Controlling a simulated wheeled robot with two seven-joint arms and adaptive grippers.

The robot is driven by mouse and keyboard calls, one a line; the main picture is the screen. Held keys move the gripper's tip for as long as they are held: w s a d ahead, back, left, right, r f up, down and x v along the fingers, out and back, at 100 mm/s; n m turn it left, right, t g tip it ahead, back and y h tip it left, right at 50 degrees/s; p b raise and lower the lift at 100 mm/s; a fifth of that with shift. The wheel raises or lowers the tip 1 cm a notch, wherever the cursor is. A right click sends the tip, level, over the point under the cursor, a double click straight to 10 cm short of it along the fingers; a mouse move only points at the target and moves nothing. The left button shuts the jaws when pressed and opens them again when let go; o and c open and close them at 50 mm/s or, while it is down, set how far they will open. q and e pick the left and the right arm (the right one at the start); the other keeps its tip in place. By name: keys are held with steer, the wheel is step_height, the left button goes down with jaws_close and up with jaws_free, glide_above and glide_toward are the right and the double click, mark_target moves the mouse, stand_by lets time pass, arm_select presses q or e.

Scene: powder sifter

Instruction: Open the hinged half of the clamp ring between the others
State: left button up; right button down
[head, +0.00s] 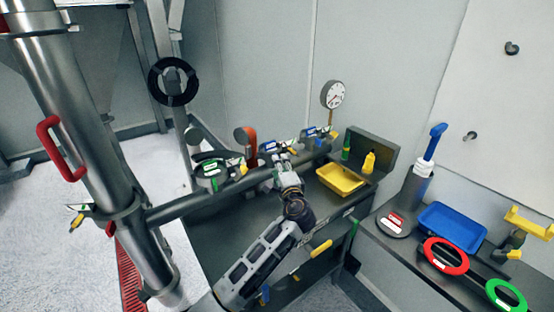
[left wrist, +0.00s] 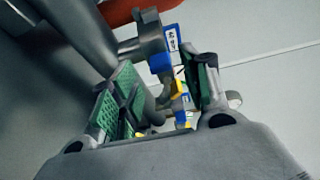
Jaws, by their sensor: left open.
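Several clamp rings sit along a grey horizontal pipe (head: 185,207). The green-tagged clamp ring (head: 210,174) is on the left, a blue-tagged clamp ring (head: 268,147) is in the middle, and another blue-tagged clamp ring (head: 310,132) is farther right. My left gripper (head: 281,166) is at the middle ring, partly covering it. In the left wrist view the left gripper (left wrist: 162,92) is open, its green-padded fingers on either side of a blue tag (left wrist: 171,42) and grey clamp parts. Whether the fingers touch the ring cannot be told. My right gripper is not in view.
An orange handle (head: 246,135) stands behind the pipe, between the rings. A dial gauge (head: 333,94) rises at the pipe's right end. A yellow tray (head: 340,180) is right of my gripper. A side bench holds a blue tray (head: 425,217), red ring (head: 430,266) and green ring (head: 490,287).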

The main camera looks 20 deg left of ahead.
mark_target(282, 151)
arm_select(q)
steer(key=shift+x, duration=2.65)
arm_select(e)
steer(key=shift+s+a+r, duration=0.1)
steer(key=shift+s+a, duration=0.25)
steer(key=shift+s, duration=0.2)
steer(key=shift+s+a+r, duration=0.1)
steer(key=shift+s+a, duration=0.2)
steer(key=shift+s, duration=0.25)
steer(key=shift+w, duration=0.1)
